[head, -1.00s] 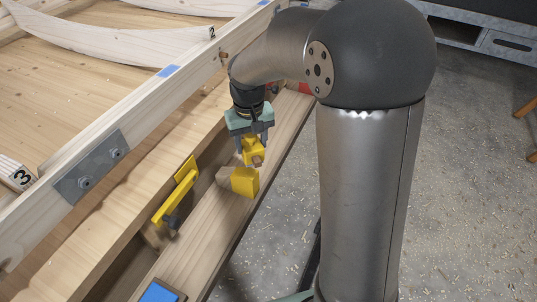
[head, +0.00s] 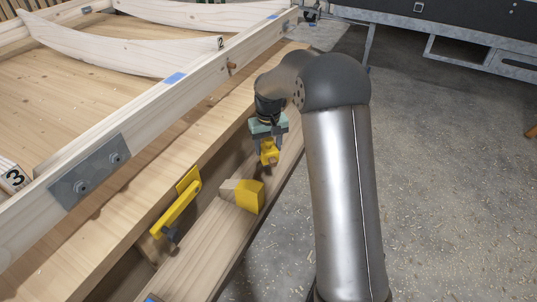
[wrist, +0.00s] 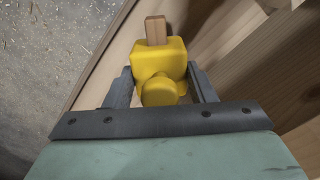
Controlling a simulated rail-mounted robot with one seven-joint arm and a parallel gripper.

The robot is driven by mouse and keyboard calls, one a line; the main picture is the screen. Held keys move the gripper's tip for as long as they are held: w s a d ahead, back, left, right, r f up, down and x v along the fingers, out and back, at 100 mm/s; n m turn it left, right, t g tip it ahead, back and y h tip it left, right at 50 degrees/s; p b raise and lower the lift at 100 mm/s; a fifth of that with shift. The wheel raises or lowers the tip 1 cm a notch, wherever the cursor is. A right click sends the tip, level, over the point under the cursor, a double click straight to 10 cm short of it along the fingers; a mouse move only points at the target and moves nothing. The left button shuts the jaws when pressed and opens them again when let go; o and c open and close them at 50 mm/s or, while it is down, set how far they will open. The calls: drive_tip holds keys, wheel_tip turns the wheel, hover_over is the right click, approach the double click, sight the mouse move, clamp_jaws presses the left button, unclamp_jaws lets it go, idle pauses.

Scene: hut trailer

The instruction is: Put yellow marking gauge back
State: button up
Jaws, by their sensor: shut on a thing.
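My gripper (head: 268,150) is shut on the yellow marking gauge (head: 269,154), above the narrow wooden ledge. In the wrist view the gauge (wrist: 160,62) sits between the two dark fingers. Its yellow block and round yellow knob face the camera, and a wooden stem sticks out at the far side. The lower part of the gauge is hard to make out in the head view.
A yellow-and-wood block (head: 250,196) stands on the ledge (head: 205,245) nearer the camera. A yellow clamp (head: 178,208) is on the bench side to the left. The wooden frame rail (head: 150,100) runs along the left. Open floor (head: 440,180) lies right.

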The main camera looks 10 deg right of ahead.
sight(269, 147)
drive_tip(key=shift+f, duration=1.55)
drive_tip(key=shift+f+b, duration=0.1)
drive_tip(key=shift+b, duration=0.2)
drive_tip(key=o, duration=1.3)
wheel_tip(269, 147, up, 12)
drive_tip(key=p, duration=0.3)
drive_tip(key=shift+m+g, duration=0.3)
drive_tip(key=shift+m, duration=0.2)
drive_tip(key=s, duration=3.5)
drive_tip(key=shift+s+d+f, duration=0.15)
drive_tip(key=shift+s+f, duration=0.1)
drive_tip(key=shift+f, duration=0.05)
